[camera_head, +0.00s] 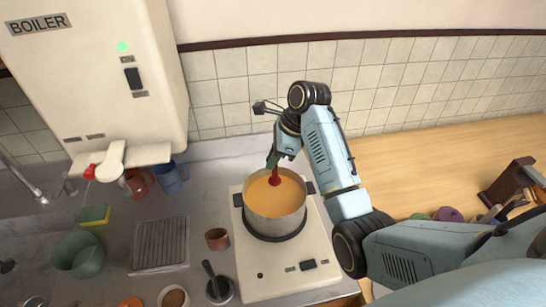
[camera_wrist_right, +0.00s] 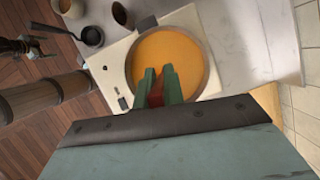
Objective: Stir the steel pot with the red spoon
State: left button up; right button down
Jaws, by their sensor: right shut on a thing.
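The steel pot (camera_head: 276,219) sits on the burner of a white cooker and holds orange soup; it also shows in the right wrist view (camera_wrist_right: 205,55). The red spoon (camera_head: 274,180) stands nearly upright in the soup, its lower end hidden in it. My right gripper (camera_head: 273,160) is above the pot, shut on the red spoon's handle. In the right wrist view, its green fingers (camera_wrist_right: 158,86) close around the red handle (camera_wrist_right: 156,95). My left gripper is not in the head view; a dark gripper-like part (camera_wrist_right: 22,46) at the left of the right wrist view may be it.
The white cooker (camera_head: 250,285) stands on a grey counter. A brown cup (camera_head: 217,239), a dark ladle (camera_head: 218,287), a wire rack (camera_head: 160,244) and a green bowl (camera_head: 79,255) lie to the left. The boiler (camera_head: 95,80) hangs at upper left. A wooden counter (camera_head: 430,165) extends right, mostly clear.

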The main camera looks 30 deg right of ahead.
jog(key=shift+r, duration=2.5)
